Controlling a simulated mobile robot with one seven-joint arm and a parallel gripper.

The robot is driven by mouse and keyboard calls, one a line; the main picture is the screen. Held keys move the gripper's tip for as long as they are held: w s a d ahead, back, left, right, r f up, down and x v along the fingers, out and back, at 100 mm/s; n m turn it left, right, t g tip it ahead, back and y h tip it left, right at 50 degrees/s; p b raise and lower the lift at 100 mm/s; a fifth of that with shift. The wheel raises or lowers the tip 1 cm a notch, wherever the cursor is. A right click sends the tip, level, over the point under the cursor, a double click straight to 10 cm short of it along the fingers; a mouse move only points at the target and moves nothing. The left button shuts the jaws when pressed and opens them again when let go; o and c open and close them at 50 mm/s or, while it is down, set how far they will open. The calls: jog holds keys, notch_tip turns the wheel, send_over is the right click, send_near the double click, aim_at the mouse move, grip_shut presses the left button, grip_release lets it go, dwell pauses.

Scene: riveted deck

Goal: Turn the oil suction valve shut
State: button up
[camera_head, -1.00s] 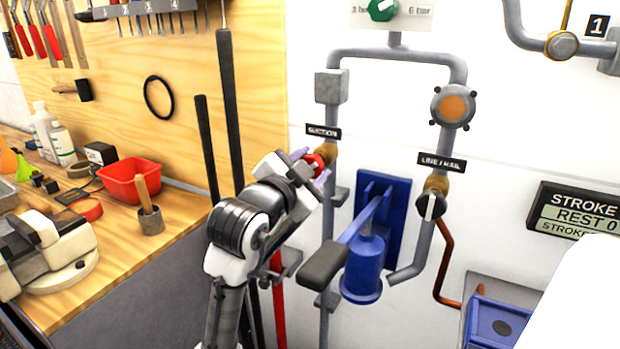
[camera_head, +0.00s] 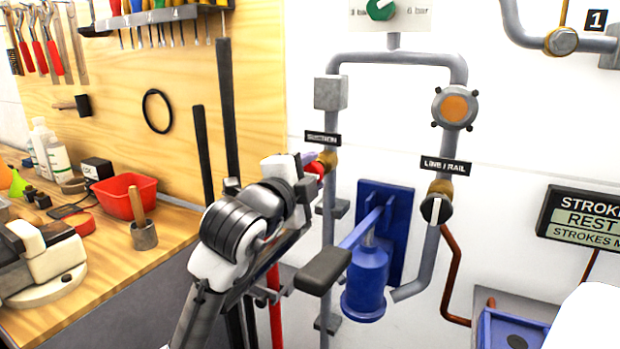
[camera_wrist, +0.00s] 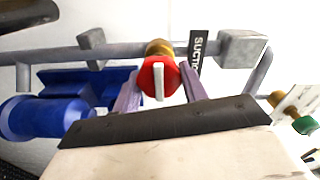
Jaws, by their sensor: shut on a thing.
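The oil suction valve is a red round knob (camera_head: 316,168) with a white bar across its face, on a brass body under the SUCTION label (camera_head: 322,138). In the wrist view the knob (camera_wrist: 158,76) sits between the two purple fingers of my gripper (camera_wrist: 157,84). My gripper is shut on the knob. In the head view my gripper (camera_head: 312,163) reaches the knob from the left, and my wrist hides much of the fingers.
A blue hand pump (camera_head: 366,275) with a dark lever grip (camera_head: 322,270) is below right of the valve. The LINE / RAIL valve (camera_head: 436,208) has a black knob farther right. A workbench (camera_head: 110,240) with a red bin (camera_head: 124,193) is at left.

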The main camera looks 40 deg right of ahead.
dwell(0.4)
jog(key=o, duration=1)
jog(key=b+v, duration=0.2)
jog(key=v, duration=1.2)
